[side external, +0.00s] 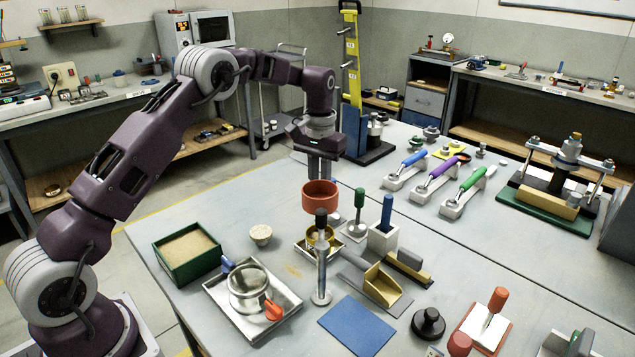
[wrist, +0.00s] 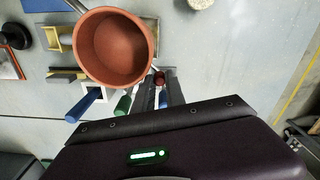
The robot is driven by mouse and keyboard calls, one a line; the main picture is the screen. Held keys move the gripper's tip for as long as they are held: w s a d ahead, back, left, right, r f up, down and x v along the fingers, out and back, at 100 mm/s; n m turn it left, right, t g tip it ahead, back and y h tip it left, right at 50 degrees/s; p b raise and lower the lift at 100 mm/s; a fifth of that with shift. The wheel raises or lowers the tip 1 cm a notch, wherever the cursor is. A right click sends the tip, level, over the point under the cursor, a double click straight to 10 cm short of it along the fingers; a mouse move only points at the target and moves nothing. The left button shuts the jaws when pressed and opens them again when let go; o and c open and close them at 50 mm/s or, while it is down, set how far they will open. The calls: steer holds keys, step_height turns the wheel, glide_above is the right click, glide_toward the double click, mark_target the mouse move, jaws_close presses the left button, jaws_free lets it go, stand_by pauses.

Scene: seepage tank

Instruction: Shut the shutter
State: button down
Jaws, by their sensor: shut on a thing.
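My gripper (side external: 320,176) points down and is shut on a reddish-orange open cup (side external: 320,194), held above the table. In the wrist view the cup (wrist: 115,48) looks empty. The tank is not seen in the wrist view.
An upright metal post with a black knob (side external: 321,217) stands in front of the cup. Behind are a green-handled tool (side external: 359,204) and a white block (side external: 383,236) with a blue handle. A green sand box (side external: 187,254) is at left. A blue mat (side external: 357,326) lies in front.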

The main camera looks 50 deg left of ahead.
steer(key=shift+r, duration=0.1)
stand_by(0.3)
steer(key=c, duration=1.4)
jaws_free()
steer(key=shift+o, duration=0.2)
step_height(320, 180, up, 7)
